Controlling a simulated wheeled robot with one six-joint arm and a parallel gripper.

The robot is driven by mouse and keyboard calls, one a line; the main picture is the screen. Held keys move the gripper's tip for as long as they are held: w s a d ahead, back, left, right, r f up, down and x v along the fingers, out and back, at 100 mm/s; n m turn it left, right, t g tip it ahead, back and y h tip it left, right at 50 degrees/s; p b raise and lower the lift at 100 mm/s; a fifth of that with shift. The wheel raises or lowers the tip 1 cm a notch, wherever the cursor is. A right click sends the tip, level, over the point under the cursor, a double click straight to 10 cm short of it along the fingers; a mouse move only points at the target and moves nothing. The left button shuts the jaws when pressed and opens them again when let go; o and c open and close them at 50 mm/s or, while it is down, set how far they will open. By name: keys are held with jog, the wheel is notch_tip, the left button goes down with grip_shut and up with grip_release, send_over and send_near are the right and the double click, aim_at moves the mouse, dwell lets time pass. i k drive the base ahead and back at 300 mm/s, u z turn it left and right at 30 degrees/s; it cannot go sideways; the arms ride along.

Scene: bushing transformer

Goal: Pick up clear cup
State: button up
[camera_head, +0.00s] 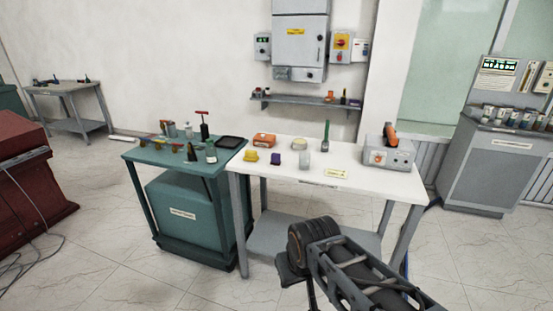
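A small pale, greyish, see-through-looking cylinder (305,160), which looks like the clear cup, stands upright on the white table (360,182). It is near the table's middle, between a purple block and a yellow label. It is small in the picture, so I cannot be sure of its material. My arm reaches in from the bottom right, with a dark round joint in front of the table. The joint is well below and nearer than the cup, apart from it. I cannot make out my gripper's fingers.
Near the cup are a purple block (276,160), a yellow item (250,156), a pale ring (298,144), a green-handled brush (325,136) and a yellow label (336,174). A grey box (389,156) stands at the right. A green cart (182,205) adjoins the table's left side.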

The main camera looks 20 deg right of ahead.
aim_at(304, 161)
jog(key=u, duration=0.25)
jog(key=i, duration=1)
jog(key=z, duration=0.6)
jog(key=i, duration=0.6)
jog(key=z, duration=0.45)
